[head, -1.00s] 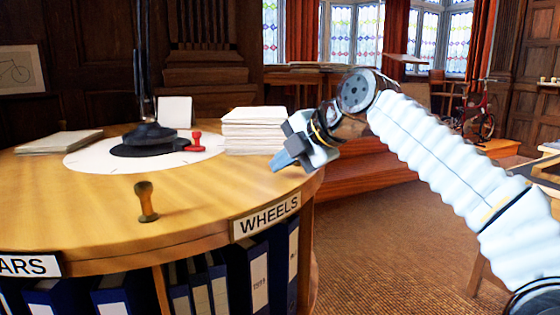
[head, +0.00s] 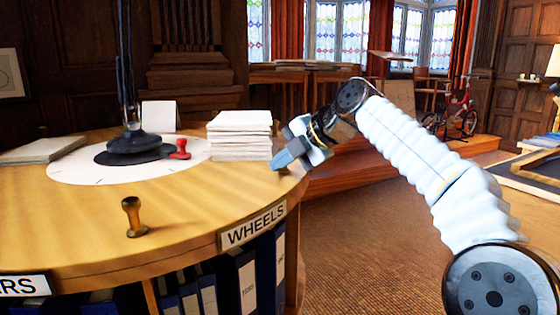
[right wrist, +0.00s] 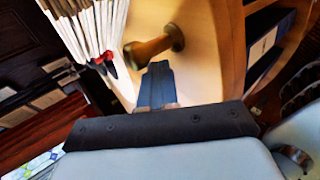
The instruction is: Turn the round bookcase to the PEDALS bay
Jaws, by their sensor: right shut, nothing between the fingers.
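The round bookcase (head: 180,215) has a wooden top and bays of dark blue binders below its rim. A WHEELS sign (head: 253,227) is on the rim at front right, and a sign ending in "RS" (head: 22,285) is at the left edge. No PEDALS sign is in view. A small wooden knob (head: 133,217) stands upright on the top near the front; the right wrist view shows it too (right wrist: 150,50), just beyond the fingertips. My right gripper (head: 280,160) is shut and empty at the right rim, apart from the knob. My left gripper is out of view.
On the top are a stack of white paper (head: 240,135), a red stamp (head: 180,150), a white disc (head: 75,170) with a dark lamp base (head: 134,143), and papers (head: 42,150) at left. Open carpet (head: 370,240) lies to the right.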

